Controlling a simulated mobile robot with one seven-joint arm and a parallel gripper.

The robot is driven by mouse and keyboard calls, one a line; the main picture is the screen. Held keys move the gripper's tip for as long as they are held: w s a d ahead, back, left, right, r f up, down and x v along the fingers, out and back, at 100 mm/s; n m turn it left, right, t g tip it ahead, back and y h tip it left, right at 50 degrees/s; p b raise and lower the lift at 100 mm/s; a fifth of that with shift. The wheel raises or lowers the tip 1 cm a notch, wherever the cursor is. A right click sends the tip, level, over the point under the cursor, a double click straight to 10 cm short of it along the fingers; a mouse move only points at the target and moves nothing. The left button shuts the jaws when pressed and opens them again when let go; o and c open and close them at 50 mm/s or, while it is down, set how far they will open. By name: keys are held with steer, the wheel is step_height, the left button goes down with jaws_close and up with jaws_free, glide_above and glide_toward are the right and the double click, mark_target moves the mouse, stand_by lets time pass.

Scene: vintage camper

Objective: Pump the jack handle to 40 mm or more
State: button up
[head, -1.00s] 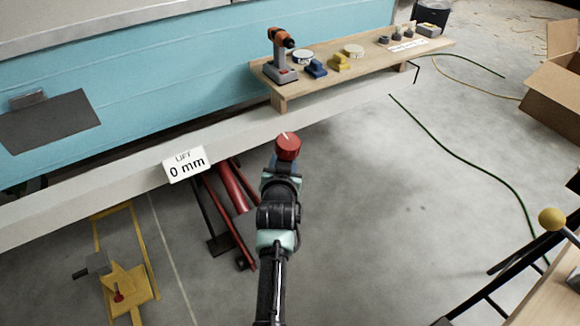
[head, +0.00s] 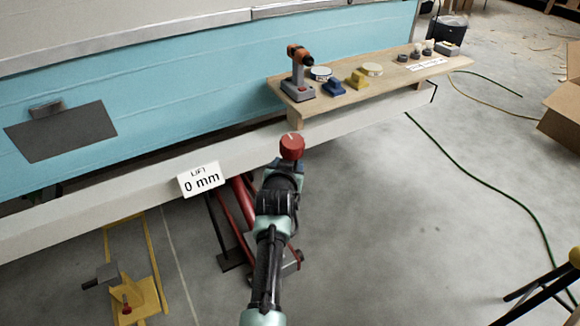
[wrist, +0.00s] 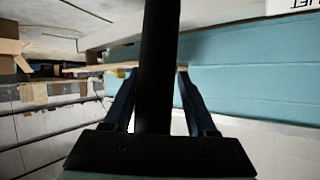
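The red jack (head: 232,225) stands on the floor under the camper's pale side beam, partly hidden behind my arm. In the head view a red knob (head: 291,147) shows just beyond my gripper, in front of the beam. The handle's lower part is hidden by my arm.
A wooden shelf (head: 400,80) above the beam holds an orange drill (head: 298,75) and several small items. A yellow floor frame (head: 140,295) lies at lower left. A green hose (head: 480,180) and a cardboard box (head: 560,115) are at right. The middle floor is clear.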

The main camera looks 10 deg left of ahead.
steer(key=shift+o, duration=0.8)
steer(key=shift+w+a+r, duration=0.15)
steer(key=shift+a+r, duration=0.05)
steer(key=shift+r, duration=0.2)
steer(key=p+v, duration=0.4)
steer(key=v, duration=0.9)
steer(key=shift+d+f+p, duration=0.15)
steer(key=shift+f+p, duration=0.2)
steer(key=shift+f, duration=0.05)
